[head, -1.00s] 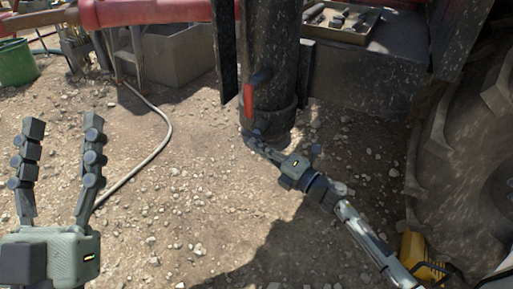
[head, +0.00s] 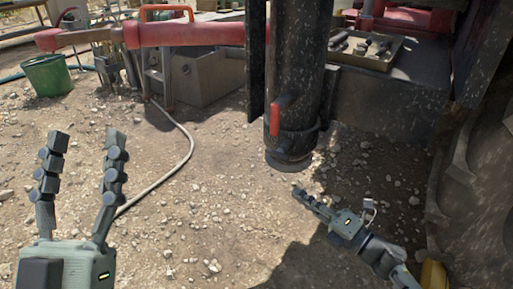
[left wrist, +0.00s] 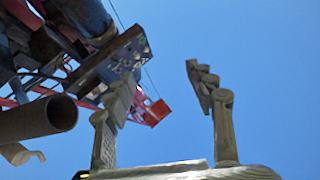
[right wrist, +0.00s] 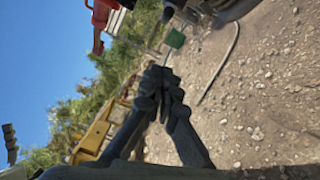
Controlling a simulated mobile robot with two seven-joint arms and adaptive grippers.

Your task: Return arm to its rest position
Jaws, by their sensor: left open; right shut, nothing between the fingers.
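My right gripper (head: 300,195) is at the lower right in the head view, below and a little right of the black vertical pipe (head: 296,75). It is apart from the pipe, and its fingers are together and empty, as the right wrist view (right wrist: 165,85) also shows. The pipe has a red valve handle (head: 276,116) hanging down near its lower end. My left gripper (head: 85,140) is at the lower left, pointing up, with its fingers spread and empty. In the left wrist view its fingers (left wrist: 163,85) stand apart against blue sky.
A large tyre (head: 480,200) stands at the right edge. A tray of tools (head: 385,58) sits on the ledge behind the pipe. A green bucket (head: 46,77), grey tank (head: 205,75) and hose (head: 172,170) are at the left. Gravel ground lies open in the middle.

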